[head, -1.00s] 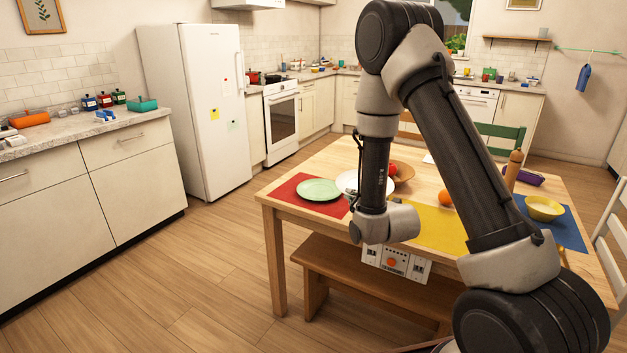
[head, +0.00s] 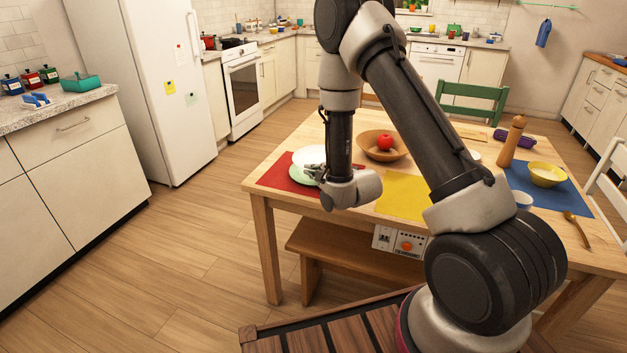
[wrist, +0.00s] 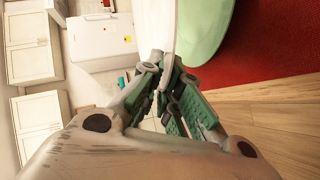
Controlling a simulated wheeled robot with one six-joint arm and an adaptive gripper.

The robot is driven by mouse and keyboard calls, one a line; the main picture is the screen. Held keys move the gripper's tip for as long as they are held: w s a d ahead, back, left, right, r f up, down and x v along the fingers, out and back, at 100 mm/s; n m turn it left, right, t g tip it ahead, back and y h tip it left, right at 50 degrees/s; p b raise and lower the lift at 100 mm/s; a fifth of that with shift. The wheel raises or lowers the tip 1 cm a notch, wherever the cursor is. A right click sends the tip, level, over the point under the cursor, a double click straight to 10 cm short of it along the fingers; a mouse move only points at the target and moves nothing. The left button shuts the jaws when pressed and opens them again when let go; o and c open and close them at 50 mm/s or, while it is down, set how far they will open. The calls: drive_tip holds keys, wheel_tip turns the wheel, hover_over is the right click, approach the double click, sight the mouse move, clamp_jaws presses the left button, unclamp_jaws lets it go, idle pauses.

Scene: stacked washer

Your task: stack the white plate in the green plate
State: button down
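The white plate (head: 312,154) is over the far part of the green plate (head: 299,176), whose near rim shows as a crescent. The green plate lies on the red mat (head: 274,177) at the table's left end. My gripper (head: 313,171) is at the near rim of the white plate. In the wrist view my fingertips (wrist: 162,63) close on the rim of the white plate (wrist: 152,25), with the green plate (wrist: 206,28) beside and beyond it. I cannot tell whether the two plates touch.
A brown bowl (head: 368,143) with a red fruit (head: 385,142) stands to the right of the plates. The yellow mat (head: 402,197), a pepper mill (head: 512,142) and a yellow bowl (head: 548,174) on a blue mat (head: 577,203) are farther right. A bench (head: 330,246) stands below the table's front.

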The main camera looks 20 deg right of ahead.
sight(314, 194)
drive_tip(key=shift+f, duration=2.35)
drive_tip(key=shift+f, duration=0.4)
drive_tip(key=c, duration=1.6)
unclamp_jaws()
drive_tip(key=shift+c, duration=0.2)
